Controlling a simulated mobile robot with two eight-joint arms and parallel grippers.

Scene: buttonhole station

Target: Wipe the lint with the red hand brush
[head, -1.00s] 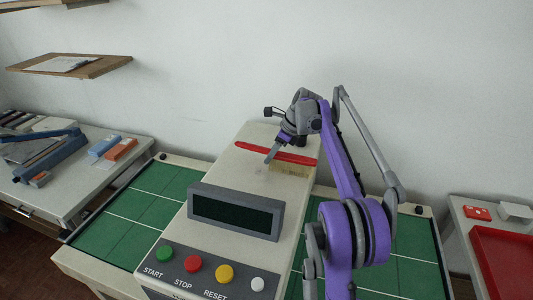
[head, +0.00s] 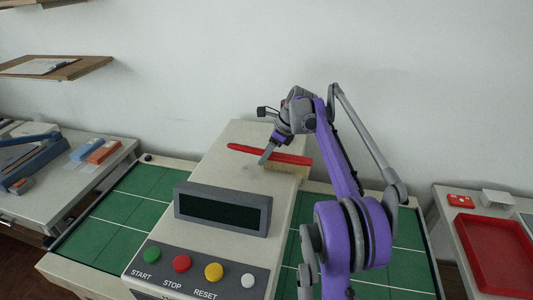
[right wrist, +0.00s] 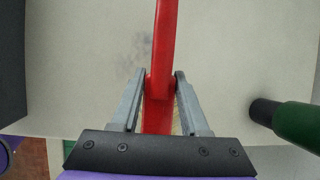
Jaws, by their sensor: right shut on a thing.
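The red hand brush (head: 278,155) with pale bristles is over the far part of the machine's beige top (head: 240,172). My right gripper (head: 264,160) is shut on its red handle. In the right wrist view the brush (right wrist: 164,45) runs up from between the fingers (right wrist: 160,92). Faint grey smudges that look like lint (right wrist: 134,63) lie on the beige surface left of the brush. Whether the bristles touch the surface is hard to tell. My left gripper is not in view.
A display box (head: 222,209) and a row of buttons (head: 182,263) stand on the machine's near part. Green mats (head: 135,205) flank it. A red tray (head: 497,256) is on the right table. A dark green cylinder (right wrist: 295,122) is close right of the gripper in the wrist view.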

